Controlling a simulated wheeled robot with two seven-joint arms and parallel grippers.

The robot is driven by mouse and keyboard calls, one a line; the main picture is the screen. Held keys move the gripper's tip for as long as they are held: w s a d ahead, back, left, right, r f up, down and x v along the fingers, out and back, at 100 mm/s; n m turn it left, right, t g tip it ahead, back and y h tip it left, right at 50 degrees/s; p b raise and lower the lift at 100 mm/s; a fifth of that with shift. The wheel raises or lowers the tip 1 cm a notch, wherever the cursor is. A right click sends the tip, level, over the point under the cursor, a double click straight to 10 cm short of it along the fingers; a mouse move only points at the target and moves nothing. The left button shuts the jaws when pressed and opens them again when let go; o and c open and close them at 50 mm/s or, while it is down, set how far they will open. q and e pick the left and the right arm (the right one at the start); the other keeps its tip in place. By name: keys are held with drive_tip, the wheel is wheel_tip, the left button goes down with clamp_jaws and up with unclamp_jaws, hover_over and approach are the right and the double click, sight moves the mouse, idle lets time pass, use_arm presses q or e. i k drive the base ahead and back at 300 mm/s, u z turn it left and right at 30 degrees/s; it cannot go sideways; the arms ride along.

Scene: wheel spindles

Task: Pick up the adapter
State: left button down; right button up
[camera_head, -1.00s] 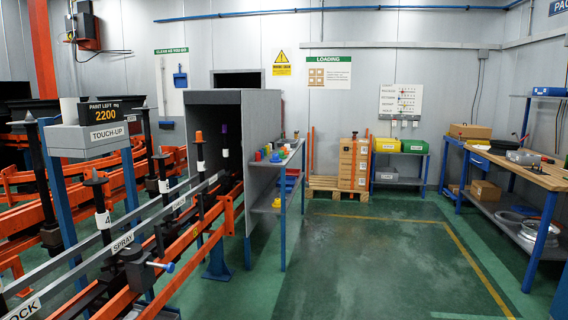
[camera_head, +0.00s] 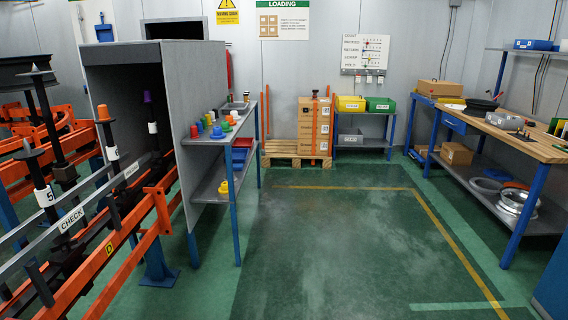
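No single thing is marked as the adapter, and I cannot tell which piece it is. Several small coloured pieces (camera_head: 217,131) in red, blue, green, yellow and orange stand on the top of the grey side shelf (camera_head: 243,124). A yellow piece (camera_head: 223,188) sits on the lower shelf. An orange cap (camera_head: 103,113) and a purple cap (camera_head: 147,97) sit on top of upright spindles at the left. Neither of my grippers is in view.
A grey booth (camera_head: 200,100) and orange rails (camera_head: 80,275) fill the left. A pallet (camera_head: 280,155) with boxes (camera_head: 313,125) stands at the back. A wooden workbench (camera_head: 520,140) is at the right. The green floor (camera_head: 340,240) between is clear.

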sight(230, 118)
drive_tip(key=u, duration=0.1)
drive_tip(key=i, duration=2.35)
drive_tip(key=u, duration=0.35)
